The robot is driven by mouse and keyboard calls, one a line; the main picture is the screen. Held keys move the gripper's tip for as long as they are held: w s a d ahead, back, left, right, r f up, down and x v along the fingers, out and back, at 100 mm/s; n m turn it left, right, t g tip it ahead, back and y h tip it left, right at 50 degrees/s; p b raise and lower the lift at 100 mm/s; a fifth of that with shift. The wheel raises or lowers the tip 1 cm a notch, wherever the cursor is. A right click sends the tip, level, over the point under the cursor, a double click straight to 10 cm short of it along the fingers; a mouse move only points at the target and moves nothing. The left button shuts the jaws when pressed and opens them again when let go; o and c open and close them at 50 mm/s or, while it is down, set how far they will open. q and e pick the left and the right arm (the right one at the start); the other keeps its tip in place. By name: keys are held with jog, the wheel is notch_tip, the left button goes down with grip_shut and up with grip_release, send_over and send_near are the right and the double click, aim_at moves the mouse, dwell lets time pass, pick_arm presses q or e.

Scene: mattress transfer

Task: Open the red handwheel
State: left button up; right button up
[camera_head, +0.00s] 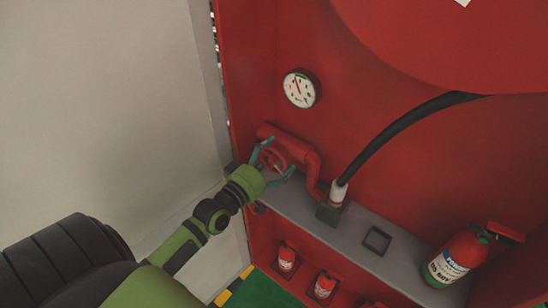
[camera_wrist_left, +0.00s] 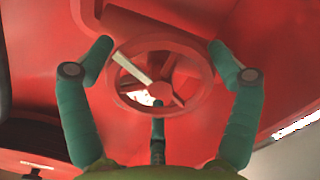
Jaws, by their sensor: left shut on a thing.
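The red handwheel (camera_wrist_left: 199,98) fills the middle of the left wrist view, with its hub and spokes facing me. In the head view the handwheel (camera_head: 274,160) is small and partly hidden by my gripper, below a red pipe (camera_head: 292,145). My left gripper (camera_head: 278,160) is shut on the handwheel, with teal fingers on either side of its rim. In the left wrist view its fingers (camera_wrist_left: 158,62) reach the rim at left and right, and a third finger points at the hub from below. My right gripper is not in view.
A round gauge (camera_head: 300,89) is on the red cabinet wall above. A black hose (camera_head: 395,128) runs to a fitting on the grey shelf (camera_head: 298,211). A fire extinguisher (camera_head: 458,259) stands at the right, with smaller ones (camera_head: 287,256) below. A pale panel (camera_head: 100,90) is at the left.

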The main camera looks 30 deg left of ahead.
pick_arm(q)
jog(key=o, duration=0.9)
jog(key=shift+w+a+r, duration=0.1)
jog(key=shift+a+r, duration=0.1)
jog(key=shift+r, duration=0.15)
jog(key=shift+f, duration=0.15)
jog(key=shift+s+f, duration=0.1)
jog(key=shift+s, duration=0.4)
jog(key=s, duration=0.7)
jog(key=s+a, duration=0.1)
jog(key=s, duration=0.3)
